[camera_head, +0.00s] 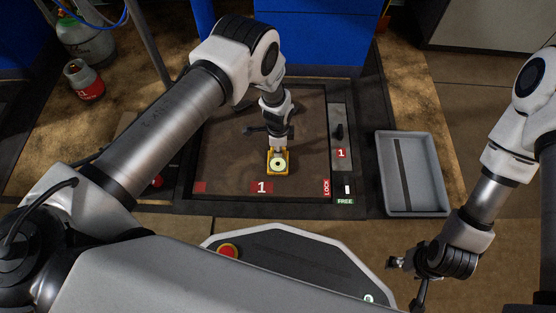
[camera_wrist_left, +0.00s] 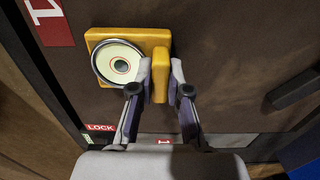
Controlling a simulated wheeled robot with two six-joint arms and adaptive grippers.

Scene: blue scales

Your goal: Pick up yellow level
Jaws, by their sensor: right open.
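The yellow level (camera_head: 285,171) is a small square yellow block with a round white-rimmed vial and a raised yellow bar. It is on the brown scale plate (camera_head: 230,150), near the red label marked 1. In the left wrist view the level (camera_wrist_left: 98,38) is seen from above, with its bar between my left fingers. My left gripper (camera_head: 278,150) reaches down over the level; its fingers (camera_wrist_left: 160,80) sit close against both sides of the bar. Whether the level touches the plate is unclear. My right gripper (camera_head: 405,285) is open and empty, low at the right.
A grey tray (camera_head: 432,175) lies right of the scale. A dark handle (camera_head: 338,132) stands on the side strip beside LOCK and FREE labels. Blue cabinets (camera_head: 307,40) stand behind. Gas cylinders (camera_head: 84,80) stand at the upper left.

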